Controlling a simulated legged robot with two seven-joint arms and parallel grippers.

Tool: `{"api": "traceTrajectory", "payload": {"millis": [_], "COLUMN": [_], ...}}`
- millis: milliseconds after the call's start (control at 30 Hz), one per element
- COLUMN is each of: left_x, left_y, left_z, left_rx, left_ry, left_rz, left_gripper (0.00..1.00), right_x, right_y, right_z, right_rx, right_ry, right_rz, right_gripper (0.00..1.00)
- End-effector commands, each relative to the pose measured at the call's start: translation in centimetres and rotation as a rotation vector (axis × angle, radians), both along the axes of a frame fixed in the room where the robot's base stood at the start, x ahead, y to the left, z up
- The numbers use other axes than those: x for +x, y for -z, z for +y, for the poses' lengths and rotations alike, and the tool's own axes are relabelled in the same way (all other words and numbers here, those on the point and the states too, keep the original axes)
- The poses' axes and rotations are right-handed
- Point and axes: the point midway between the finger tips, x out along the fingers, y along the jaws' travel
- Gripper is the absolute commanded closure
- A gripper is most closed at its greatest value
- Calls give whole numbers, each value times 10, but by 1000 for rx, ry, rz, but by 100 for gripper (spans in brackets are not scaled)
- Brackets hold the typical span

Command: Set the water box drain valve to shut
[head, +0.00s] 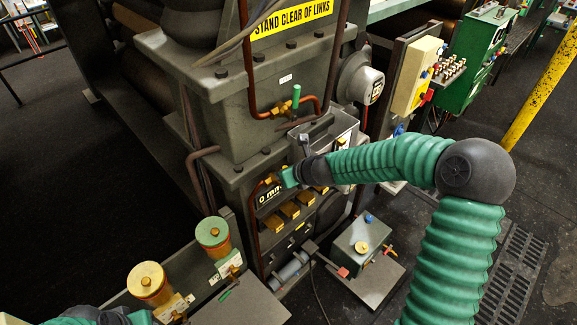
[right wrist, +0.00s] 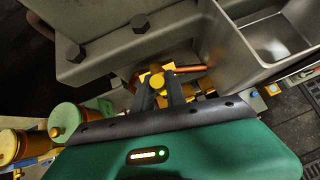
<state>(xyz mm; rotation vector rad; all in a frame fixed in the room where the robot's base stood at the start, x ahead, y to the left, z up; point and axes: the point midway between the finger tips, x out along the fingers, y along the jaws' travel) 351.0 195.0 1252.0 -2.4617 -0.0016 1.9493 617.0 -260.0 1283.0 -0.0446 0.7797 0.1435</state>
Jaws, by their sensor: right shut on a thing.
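A brass valve (right wrist: 157,78) on a copper pipe is at the dark fingertips of my right gripper (right wrist: 161,90) in the right wrist view. The gripper is shut on it. In the head view my right gripper (head: 284,179) reaches in from the right to the front of the grey machine, just above the box marked "0 mm" (head: 269,197). The gripper hides most of the valve there, and I cannot read a label for it. Part of my left arm shows at the bottom left edge; its fingers cannot be made out.
A green-handled valve (head: 296,98) on another copper pipe is above, under a yellow warning sign (head: 291,18). A grey open tray (right wrist: 268,42) is close to the right gripper. Yellow-lidded (head: 148,283) and green-lidded (head: 213,236) pots stand lower left. A grey box (head: 362,246) sits lower right.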

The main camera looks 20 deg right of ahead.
Motion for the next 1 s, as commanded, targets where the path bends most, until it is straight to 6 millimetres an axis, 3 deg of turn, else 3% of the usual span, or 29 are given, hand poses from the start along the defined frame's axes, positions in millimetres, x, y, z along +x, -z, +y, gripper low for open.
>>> {"api": "traceTrajectory", "payload": {"millis": [567,600,700,1000], "left_x": [0,0,0,0], "left_y": [-2,-2,-3,-3], "left_z": [0,0,0,0], "left_rx": [0,0,0,0], "left_ry": [0,0,0,0], "left_rz": [0,0,0,0], "left_gripper": [64,64,64,64], "right_x": [-2,-2,-2,-3], "right_y": [4,4,3,1], "right_z": [-2,-2,-1,0], "right_rx": [20,20,20,21], "right_ry": [11,10,9,8], "right_rz": [13,13,13,11], "right_gripper": [100,78,65,63]}}
